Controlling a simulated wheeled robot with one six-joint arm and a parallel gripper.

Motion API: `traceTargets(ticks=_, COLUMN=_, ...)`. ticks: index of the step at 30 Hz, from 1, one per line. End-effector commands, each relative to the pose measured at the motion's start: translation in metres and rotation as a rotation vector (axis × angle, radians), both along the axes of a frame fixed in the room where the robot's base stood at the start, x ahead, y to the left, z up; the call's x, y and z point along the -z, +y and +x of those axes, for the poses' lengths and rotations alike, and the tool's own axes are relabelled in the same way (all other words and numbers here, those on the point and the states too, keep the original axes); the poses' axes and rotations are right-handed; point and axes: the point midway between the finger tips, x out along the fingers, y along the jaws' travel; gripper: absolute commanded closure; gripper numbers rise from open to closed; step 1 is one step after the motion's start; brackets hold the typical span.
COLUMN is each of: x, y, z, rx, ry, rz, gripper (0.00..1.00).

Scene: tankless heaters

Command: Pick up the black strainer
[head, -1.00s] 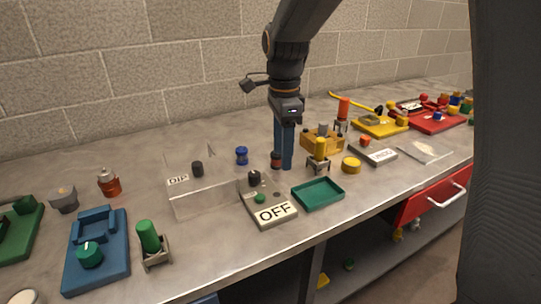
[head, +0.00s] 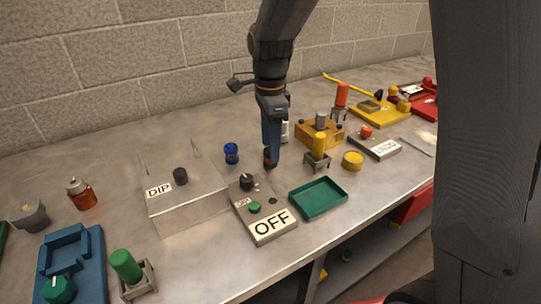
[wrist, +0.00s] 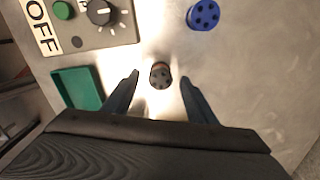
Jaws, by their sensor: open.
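The black strainer (wrist: 160,75) is a small dark cylinder with holes in its top and a brownish side. In the wrist view it stands between the tips of my open gripper (wrist: 160,79), with visible gaps on both sides. In the head view my gripper (head: 272,150) points down over the worktop, and the strainer (head: 267,159) shows only partly beside the fingers. A similar blue strainer (wrist: 203,15) stands apart from it, and shows left of my gripper in the head view (head: 231,153).
The OFF switch box (head: 264,216) and an empty green tray (head: 318,197) stand in front of my gripper.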

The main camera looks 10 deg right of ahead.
Motion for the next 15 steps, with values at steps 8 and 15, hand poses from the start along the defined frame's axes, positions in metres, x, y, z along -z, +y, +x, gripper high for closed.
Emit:
traceTargets(ticks=8, x=0.028, y=-0.001, z=0.001, rx=0.003, ry=0.0, rz=0.0, gripper=0.48)
traceTargets(ticks=15, x=0.029, y=-0.002, z=0.001, rx=0.004, ry=-0.001, rz=0.0, gripper=0.5)
